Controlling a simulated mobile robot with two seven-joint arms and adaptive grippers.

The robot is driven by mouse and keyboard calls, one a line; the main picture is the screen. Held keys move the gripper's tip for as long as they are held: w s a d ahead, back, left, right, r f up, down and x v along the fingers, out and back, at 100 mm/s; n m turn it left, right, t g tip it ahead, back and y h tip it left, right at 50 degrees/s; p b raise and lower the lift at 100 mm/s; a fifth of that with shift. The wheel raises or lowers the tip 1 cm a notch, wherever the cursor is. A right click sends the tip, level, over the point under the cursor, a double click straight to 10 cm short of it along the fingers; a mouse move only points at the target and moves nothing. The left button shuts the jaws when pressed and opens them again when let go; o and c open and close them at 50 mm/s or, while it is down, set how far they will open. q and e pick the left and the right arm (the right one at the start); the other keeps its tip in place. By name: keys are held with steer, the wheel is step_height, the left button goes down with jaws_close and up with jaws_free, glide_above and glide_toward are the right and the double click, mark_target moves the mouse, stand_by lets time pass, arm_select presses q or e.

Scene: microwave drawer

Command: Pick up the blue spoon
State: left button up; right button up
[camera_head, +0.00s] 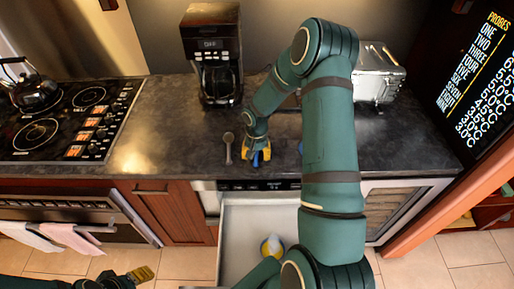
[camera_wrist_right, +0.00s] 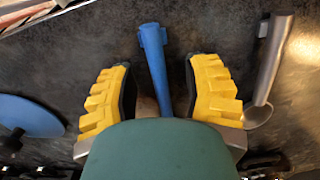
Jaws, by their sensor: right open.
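The blue spoon (camera_wrist_right: 153,60) lies on the dark counter, its handle pointing away between my right gripper's yellow fingers in the right wrist view. Its lower part is hidden behind my green gripper body. In the head view only a small blue piece (camera_head: 256,160) shows at the fingers. My right gripper (camera_head: 257,154) is low over the counter, open, with a gap on both sides of the handle; it also shows in the wrist view (camera_wrist_right: 160,85). My left gripper (camera_head: 140,274) is at the lower left, away from the counter; its jaw opening is unclear.
A grey metal spoon (camera_head: 228,146) lies just left of my right gripper. A blue round item (camera_wrist_right: 30,115) is on its other side. A coffee maker (camera_head: 213,55) and a silver toaster-like appliance (camera_head: 378,75) stand behind. An open drawer (camera_head: 236,225) juts out below, holding a yellow-and-white item (camera_head: 271,247).

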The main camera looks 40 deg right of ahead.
jaws_close()
